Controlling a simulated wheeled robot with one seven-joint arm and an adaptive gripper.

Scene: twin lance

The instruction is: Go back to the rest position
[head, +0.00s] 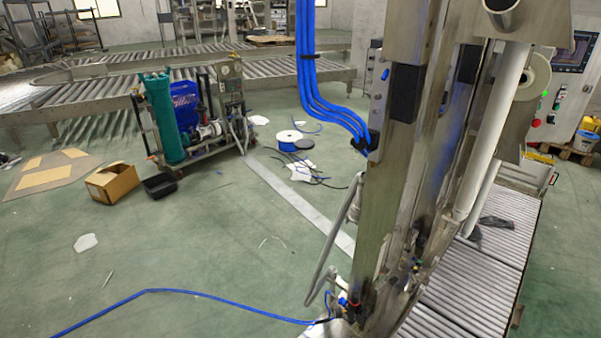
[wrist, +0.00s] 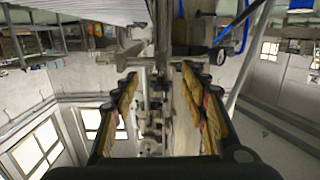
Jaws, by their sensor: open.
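My gripper (wrist: 158,95) shows in the wrist view, with its two black fingers and worn yellowish pads apart at left and right. It is open, and nothing is held between the pads. The wrist view appears upside down, with windows low in the picture. Behind the gap stands metal machinery, apart from the fingers as far as I can tell. My gripper does not show in the head view.
A steel machine frame (head: 375,190) with blue hoses (head: 308,60) stands close at right, beside a roller conveyor (head: 470,290). A cardboard box (head: 112,183), a black bin (head: 160,185), a pump cart (head: 195,120) and a blue floor hose (head: 200,293) lie left. Green floor between is mostly open.

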